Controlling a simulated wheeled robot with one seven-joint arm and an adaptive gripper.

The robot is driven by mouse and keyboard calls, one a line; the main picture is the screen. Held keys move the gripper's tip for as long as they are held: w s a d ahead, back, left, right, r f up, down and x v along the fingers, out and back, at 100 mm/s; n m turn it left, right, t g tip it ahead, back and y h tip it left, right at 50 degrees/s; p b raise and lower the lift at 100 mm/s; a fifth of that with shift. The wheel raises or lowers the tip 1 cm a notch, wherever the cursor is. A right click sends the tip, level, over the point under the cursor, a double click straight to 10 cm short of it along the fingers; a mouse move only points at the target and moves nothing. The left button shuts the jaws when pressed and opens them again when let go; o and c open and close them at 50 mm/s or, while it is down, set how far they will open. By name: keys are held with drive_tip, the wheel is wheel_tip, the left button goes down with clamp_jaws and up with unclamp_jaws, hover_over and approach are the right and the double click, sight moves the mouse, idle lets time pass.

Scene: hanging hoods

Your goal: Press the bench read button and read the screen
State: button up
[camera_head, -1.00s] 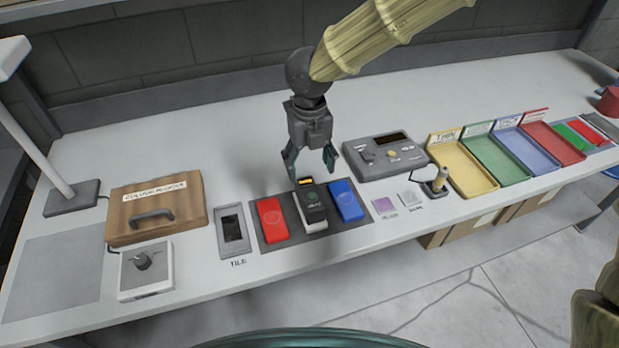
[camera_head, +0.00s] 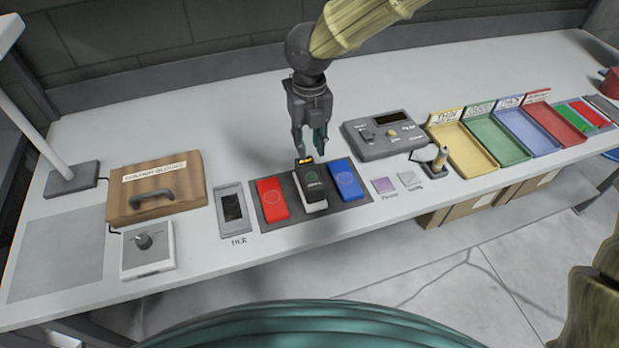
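A grey bench instrument (camera_head: 384,146) with a dark display (camera_head: 392,119), a knob and small buttons sits on the bench right of my gripper. Its labels are too small to read. My gripper (camera_head: 310,150) points down just behind the device's screen end, apart from the instrument. Its fingers look closer together; I cannot tell how far they are shut. I see nothing held.
The red block (camera_head: 271,198) and blue block (camera_head: 346,180) lie on a dark mat. A wooden box (camera_head: 153,196), a knob unit (camera_head: 146,249) and a lamp (camera_head: 70,178) stand left. Coloured trays (camera_head: 468,158) and a small stand (camera_head: 438,168) are right. The bench behind my gripper is clear.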

clamp_jaws()
idle(1.0)
